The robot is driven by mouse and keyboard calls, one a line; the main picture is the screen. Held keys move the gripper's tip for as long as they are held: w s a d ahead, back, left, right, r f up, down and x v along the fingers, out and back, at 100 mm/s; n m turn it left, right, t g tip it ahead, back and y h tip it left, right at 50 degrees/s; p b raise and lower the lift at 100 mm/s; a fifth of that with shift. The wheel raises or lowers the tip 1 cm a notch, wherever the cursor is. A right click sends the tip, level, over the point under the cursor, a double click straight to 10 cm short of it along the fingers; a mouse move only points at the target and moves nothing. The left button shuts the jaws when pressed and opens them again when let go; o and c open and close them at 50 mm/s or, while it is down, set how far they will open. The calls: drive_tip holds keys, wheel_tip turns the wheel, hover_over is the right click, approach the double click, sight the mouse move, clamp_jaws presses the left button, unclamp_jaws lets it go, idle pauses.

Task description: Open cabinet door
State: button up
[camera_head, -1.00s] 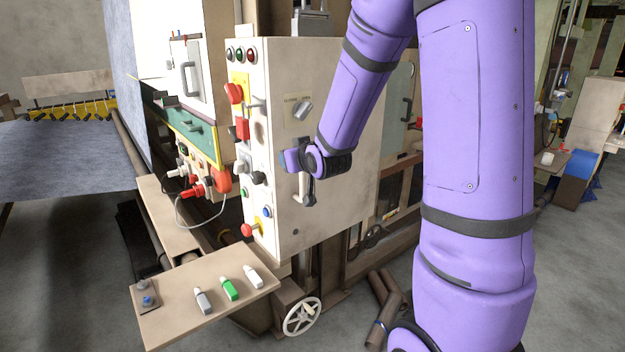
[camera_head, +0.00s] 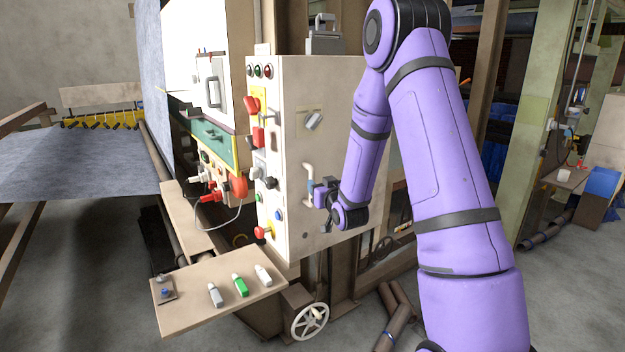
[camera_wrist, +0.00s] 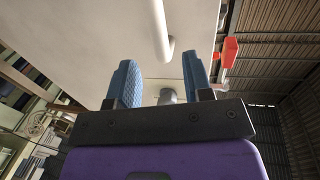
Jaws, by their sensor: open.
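The cream cabinet (camera_head: 343,92) stands mid-picture, its broad door side facing my arm. The door looks shut. A pale upright bar handle (camera_head: 308,174) is on this side; it shows in the wrist view as a white bar (camera_wrist: 159,22) on the cream panel (camera_wrist: 75,35). My gripper (camera_head: 315,190) is at the handle's lower part, close to the door. In the wrist view, the blue fingers of my gripper (camera_wrist: 158,66) are open, and the bar's end lies in line with the gap between them. I cannot tell whether they touch it.
A grey latch (camera_head: 314,121) sits higher on the door side. Buttons and a red knob (camera_head: 264,232) line the cabinet's narrow left side. A small shelf (camera_head: 190,318) with several markers juts out below left. A handwheel (camera_head: 310,321) is below the cabinet.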

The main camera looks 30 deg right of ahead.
sight(312, 177)
drive_tip(key=shift+w+d, duration=0.25)
drive_tip(key=shift+w, duration=1.3)
drive_tip(key=shift+w+d, duration=0.2)
drive_tip(key=shift+w, duration=1.3)
clamp_jaws()
